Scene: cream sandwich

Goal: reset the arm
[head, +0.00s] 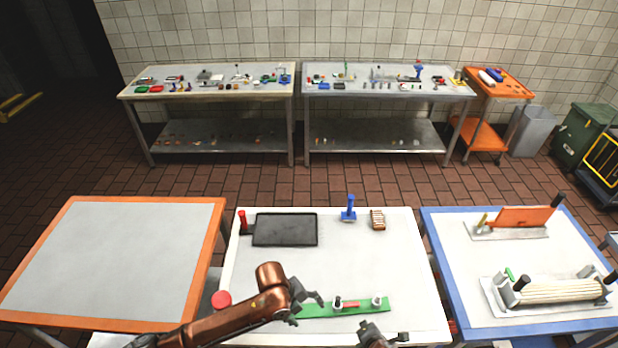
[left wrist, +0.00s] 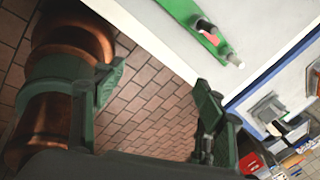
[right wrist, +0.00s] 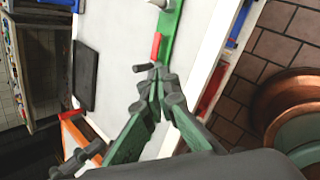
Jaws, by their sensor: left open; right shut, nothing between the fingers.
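The white table (head: 370,258) also bears a black tray (head: 285,230), a blue upright item (head: 349,210) and a small brown striped block (head: 377,220). A bare orange-edged table (head: 115,255) stands left. A blue-edged table (head: 452,262) with fixtures stands right. The white table's middle is clear.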

